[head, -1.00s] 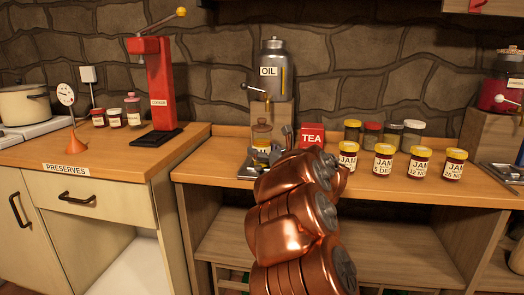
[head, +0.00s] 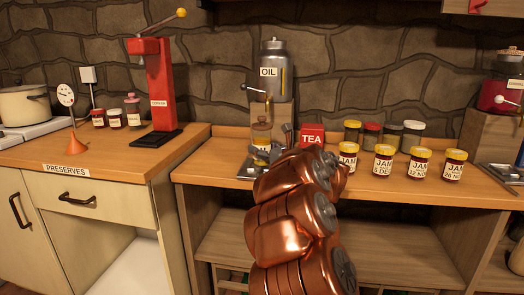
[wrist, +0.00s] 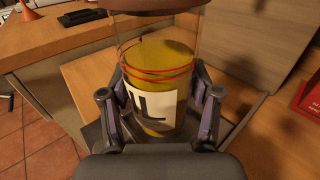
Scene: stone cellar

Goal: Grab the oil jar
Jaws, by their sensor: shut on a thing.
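The oil jar (head: 261,133) is a clear jar with a brown lid, upright at the dispenser's foot. In the wrist view the jar (wrist: 155,65) shows yellow oil, two red rings and a white label of which "IL" is readable. My gripper (wrist: 158,100) is shut on it, one finger on each side at label height. In the head view my gripper (head: 268,156) is partly hidden behind my copper arm. The jar appears to stand on a grey metal tray (head: 246,173); I see no clear gap under it.
The grey OIL dispenser (head: 273,85) with its lever stands on a wooden block just behind the jar. Several jam jars (head: 383,160) line the counter farther right. The counter's left end is clear.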

